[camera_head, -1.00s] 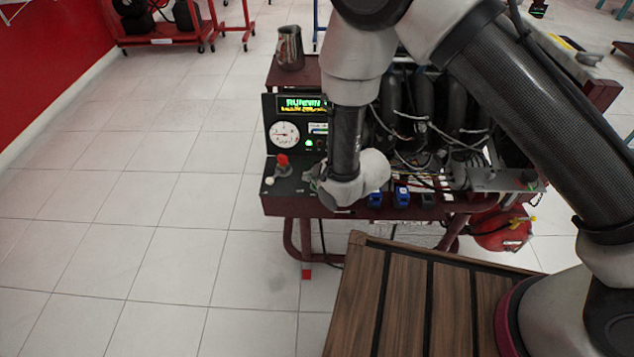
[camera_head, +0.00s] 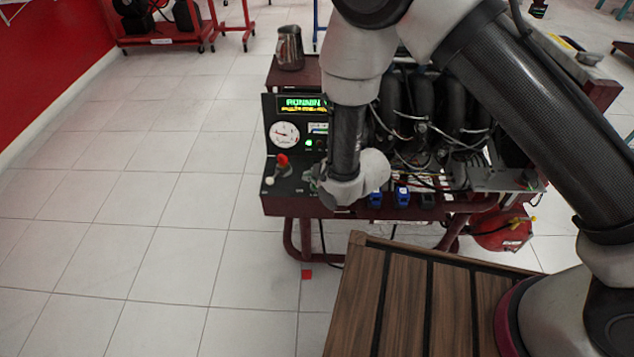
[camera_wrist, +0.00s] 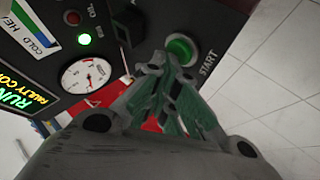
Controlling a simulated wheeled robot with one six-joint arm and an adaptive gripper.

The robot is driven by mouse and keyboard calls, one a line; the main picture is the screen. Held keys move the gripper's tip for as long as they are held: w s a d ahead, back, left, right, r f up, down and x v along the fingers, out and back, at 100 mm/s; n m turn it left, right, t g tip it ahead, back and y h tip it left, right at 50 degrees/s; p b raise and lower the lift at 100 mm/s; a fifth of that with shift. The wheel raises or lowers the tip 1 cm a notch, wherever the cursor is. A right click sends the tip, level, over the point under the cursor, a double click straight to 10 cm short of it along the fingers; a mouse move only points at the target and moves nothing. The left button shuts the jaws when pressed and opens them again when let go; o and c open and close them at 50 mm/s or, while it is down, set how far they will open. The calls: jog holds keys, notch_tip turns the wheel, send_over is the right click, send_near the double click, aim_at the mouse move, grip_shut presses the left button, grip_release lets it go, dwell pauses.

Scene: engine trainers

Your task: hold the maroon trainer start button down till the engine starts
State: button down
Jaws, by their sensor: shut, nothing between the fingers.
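The maroon trainer (camera_head: 272,204) stands in front of me, with a dark control panel at its left end. Its display (camera_head: 301,104) is lit with green letters that begin "RUNNIN" and a yellow line below. In the wrist view, the round green button (camera_wrist: 181,48) in a pale ring sits beside the word START. My gripper (camera_wrist: 165,64) is shut and empty, its tips right beside the button in the picture. I cannot tell whether they touch it. The button is not distinguishable in the head view, where my wrist covers that part of the panel.
A red knob (camera_head: 283,160) stands up from the panel left of my gripper. A white gauge (camera_head: 284,134) and a lit green lamp (camera_wrist: 84,39) are close by. The tiled floor to the left is clear.

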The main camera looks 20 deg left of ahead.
aim_at(314, 186)
jog(key=shift+r, duration=0.9)
notch_tip(314, 186, up, 5)
dwell(0.7)
